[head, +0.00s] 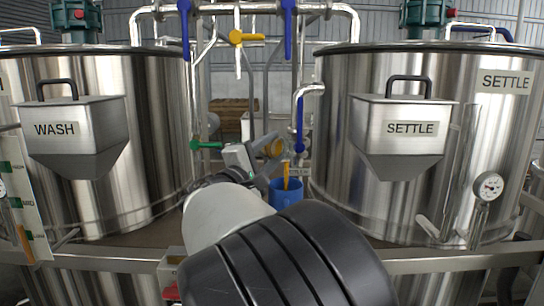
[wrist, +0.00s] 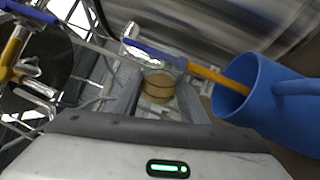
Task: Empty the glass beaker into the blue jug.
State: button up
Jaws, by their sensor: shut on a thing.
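My gripper (head: 240,157) is shut on the glass beaker (head: 272,147), with a finger on each side of it in the wrist view (wrist: 158,100). The beaker is tilted over and holds amber liquid (wrist: 158,86). The blue jug (head: 285,195) stands below and a little right of the beaker in the head view. It shows at the right of the wrist view (wrist: 265,100), its mouth facing left. An amber strip (head: 286,178), which looks like a falling stream, runs down into the jug's mouth. The jug's inside level is hidden.
Large steel tanks stand left (head: 150,130) and right (head: 340,110) of the gap where the jug is. Pipes with blue valve handles (head: 299,125), a yellow handle (head: 247,38) and a green handle (head: 205,145) rise close behind and beside the gripper.

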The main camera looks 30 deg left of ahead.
jog(key=shift+s+d+r+m+t+h+b, duration=0.2)
jog(key=shift+m+b, duration=0.35)
jog(key=shift+b, duration=0.55)
jog(key=shift+w+r+m+t+h+b, duration=0.1)
jog(key=shift+m+t+h+b, duration=0.15)
jog(key=shift+m+b, duration=0.6)
jog(key=shift+s+d+r+m+t+h+b, duration=0.15)
jog(key=shift+m+h+b, duration=0.15)
jog(key=shift+b, duration=1.05)
jog(key=shift+w+b, duration=0.1)
jog(key=shift+b, duration=0.25)
jog(key=shift+d+r+m+h, duration=0.1)
jog(key=shift+r+m+h, duration=0.1)
jog(key=shift+m, duration=0.35)
jog(key=shift+d+r+m+h, duration=0.1)
jog(key=shift+m+h, duration=0.05)
jog(key=shift+m, duration=0.4)
